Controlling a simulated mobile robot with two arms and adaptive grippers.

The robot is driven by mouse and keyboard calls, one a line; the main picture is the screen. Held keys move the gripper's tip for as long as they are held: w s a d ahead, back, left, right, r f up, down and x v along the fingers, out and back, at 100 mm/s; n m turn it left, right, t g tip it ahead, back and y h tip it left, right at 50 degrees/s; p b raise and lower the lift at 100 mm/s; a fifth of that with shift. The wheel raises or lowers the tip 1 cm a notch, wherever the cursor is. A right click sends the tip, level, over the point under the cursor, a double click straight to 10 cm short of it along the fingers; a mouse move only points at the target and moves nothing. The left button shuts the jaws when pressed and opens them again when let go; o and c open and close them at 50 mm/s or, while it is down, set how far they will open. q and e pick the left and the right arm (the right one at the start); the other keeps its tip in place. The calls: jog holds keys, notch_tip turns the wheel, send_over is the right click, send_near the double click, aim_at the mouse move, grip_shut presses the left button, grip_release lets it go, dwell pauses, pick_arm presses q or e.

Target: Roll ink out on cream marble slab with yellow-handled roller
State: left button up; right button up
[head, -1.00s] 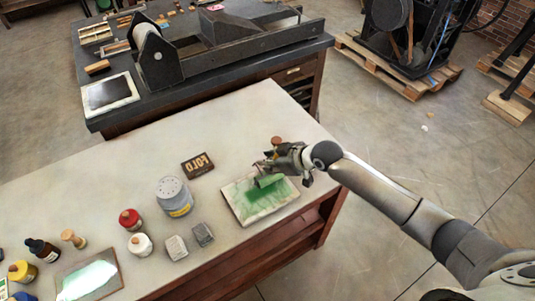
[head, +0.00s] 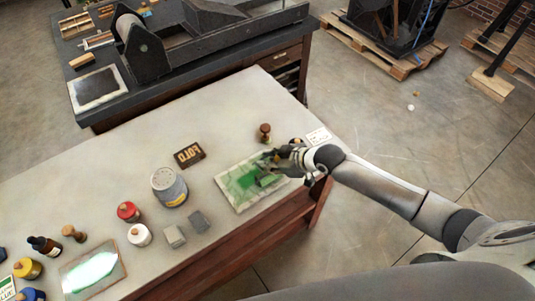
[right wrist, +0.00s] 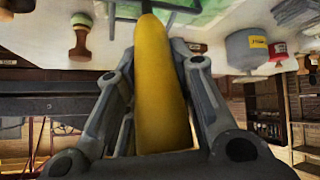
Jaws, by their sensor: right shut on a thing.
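The cream marble slab (head: 239,208) lies near the right end of the pale table. Green ink (head: 243,181) covers a wide part of its middle in uneven patches. My right gripper (head: 282,158) is over the slab's right side, coming in from the right. In the right wrist view it is shut on the yellow handle (right wrist: 158,90) of the roller. The roller's green-inked head (head: 268,180) is at the slab's right part; whether it touches the surface is hard to tell. My left gripper is not in view.
A wooden-handled stamp (head: 265,132) stands just behind the slab, and a white card (head: 318,136) lies behind my gripper. Bottles and another slab (head: 90,272) are farther left.

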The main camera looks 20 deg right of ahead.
jog(key=shift+s+d+p, duration=0.2)
jog(key=shift+s+p, duration=0.05)
jog(key=shift+s, duration=0.3)
jog(key=shift+s+d+p, duration=0.2)
jog(key=shift+s+p, duration=0.05)
jog(key=shift+s, duration=0.25)
jog(key=shift+w+a+b, duration=0.25)
jog(key=shift+w, duration=0.4)
jog(key=shift+w+a+b, duration=0.25)
jog(key=shift+w+b, duration=0.05)
jog(key=shift+w, duration=0.35)
jog(key=shift+w+a+b, duration=0.25)
jog(key=shift+w, duration=0.4)
jog(key=shift+w+a+b, duration=1.3)
jog(key=shift+w+b, duration=0.65)
jog(key=shift+w, duration=1.6)
jog(key=shift+s+d+p, duration=0.6)
jog(key=shift+s+p, duration=0.6)
jog(key=shift+s, duration=0.4)
jog(key=shift+s+d+p, duration=0.6)
jog(key=shift+s+p, duration=0.65)
jog(key=shift+s, duration=0.4)
jog(key=shift+s+d+p, duration=0.6)
jog(key=shift+s+p, duration=0.6)
jog(key=shift+s, duration=0.4)
jog(key=shift+s+d, duration=0.2)
jog(key=shift+s, duration=0.35)
jog(key=shift+s+f, duration=0.1)
